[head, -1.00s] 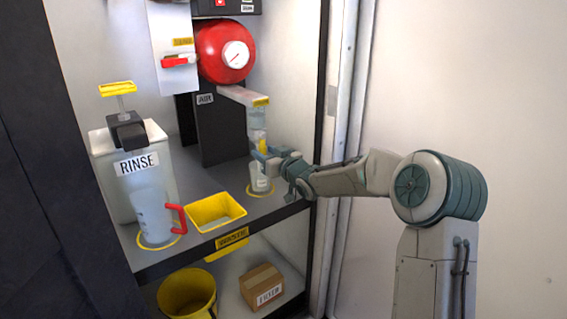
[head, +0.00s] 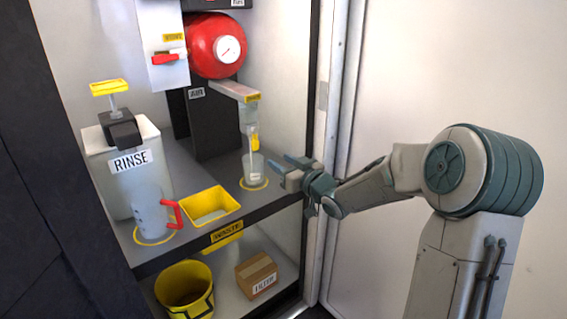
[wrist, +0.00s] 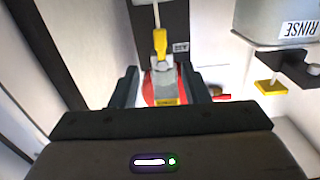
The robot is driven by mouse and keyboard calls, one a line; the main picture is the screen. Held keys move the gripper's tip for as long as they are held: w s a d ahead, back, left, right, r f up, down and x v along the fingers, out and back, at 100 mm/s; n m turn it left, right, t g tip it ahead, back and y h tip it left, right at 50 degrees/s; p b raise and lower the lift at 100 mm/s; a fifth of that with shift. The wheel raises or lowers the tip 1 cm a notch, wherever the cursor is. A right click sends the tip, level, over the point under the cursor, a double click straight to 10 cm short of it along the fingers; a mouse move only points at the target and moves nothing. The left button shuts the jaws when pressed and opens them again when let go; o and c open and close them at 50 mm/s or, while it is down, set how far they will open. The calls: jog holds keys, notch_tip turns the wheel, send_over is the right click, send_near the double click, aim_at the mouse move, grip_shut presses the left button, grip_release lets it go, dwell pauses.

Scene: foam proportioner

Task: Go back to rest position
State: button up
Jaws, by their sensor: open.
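My gripper (head: 286,171) is open and empty, just right of a clear cup (head: 253,172) and apart from it. The cup stands upright in a yellow ring at the right end of the shelf, under the spout (head: 240,92). A thin pale stream or tube (head: 250,131) runs from the spout down to the cup.
On the shelf are a yellow waste tray (head: 212,207), a clear jug (head: 150,215) with a red handle and a RINSE dispenser (head: 128,158). Below are a yellow bucket (head: 184,285) and a cardboard box (head: 257,274). The cabinet's right post (head: 318,150) stands close to my arm.

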jog(key=s+d+r+m+g+h+p, duration=0.25)
jog(key=s+d+r+h+p, duration=0.2)
jog(key=s+r+p, duration=0.35)
jog(key=s+d+r+m+g+h+p, duration=0.1)
jog(key=s+d+r+g+h+p, duration=0.25)
jog(key=s+r+h+p, duration=0.5)
jog(key=s+r+m+g+y+p, duration=0.1)
jog(key=s+r+g+p, duration=0.1)
jog(key=s+p, duration=0.2)
jog(key=s+r+m+g+y+p, duration=0.1)
jog(key=s+r+g+p, duration=0.1)
jog(key=s+p, duration=0.3)
jog(key=s+d+r+m+g+y+p, duration=0.1)
jog(key=s+r+p, duration=0.3)
jog(key=s, duration=0.7)
jog(key=shift+s+r+g+p, duration=0.2)
jog(key=shift+r+g+p, duration=0.05)
jog(key=shift+g+p, duration=0.35)
